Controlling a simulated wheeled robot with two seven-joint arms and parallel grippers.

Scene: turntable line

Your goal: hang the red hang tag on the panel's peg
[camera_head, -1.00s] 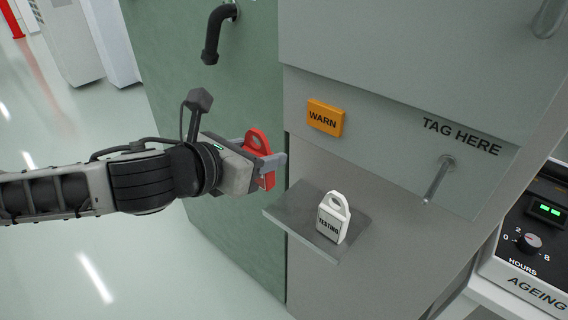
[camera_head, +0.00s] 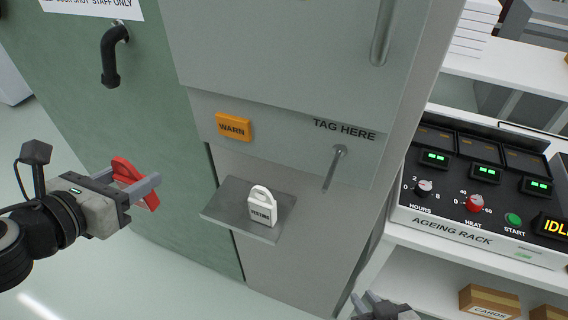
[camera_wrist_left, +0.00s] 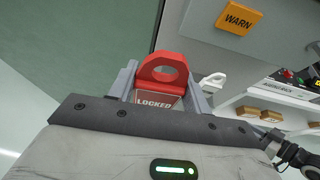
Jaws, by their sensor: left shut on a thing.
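My left gripper (camera_head: 146,187) is shut on the red hang tag (camera_head: 124,170), left of the panel and clear of it. In the left wrist view the red tag (camera_wrist_left: 161,72) stands between the fingers, its holed loop up and "LOCKED" partly showing on its face. The metal peg (camera_head: 335,166) sticks out of the grey panel (camera_head: 290,139) below the words "TAG HERE", and it is bare. A white "TESTING" tag (camera_head: 262,212) stands on a small shelf. My right gripper (camera_head: 372,300) is cut off at the bottom edge; its jaws are unclear.
The small grey shelf (camera_head: 225,205) juts out below the panel, between my left gripper and the peg. An orange WARN plate (camera_head: 233,127) is on the panel. A black handle (camera_head: 110,60) sticks out of the green door. The ageing rack (camera_head: 480,235) stands at the right.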

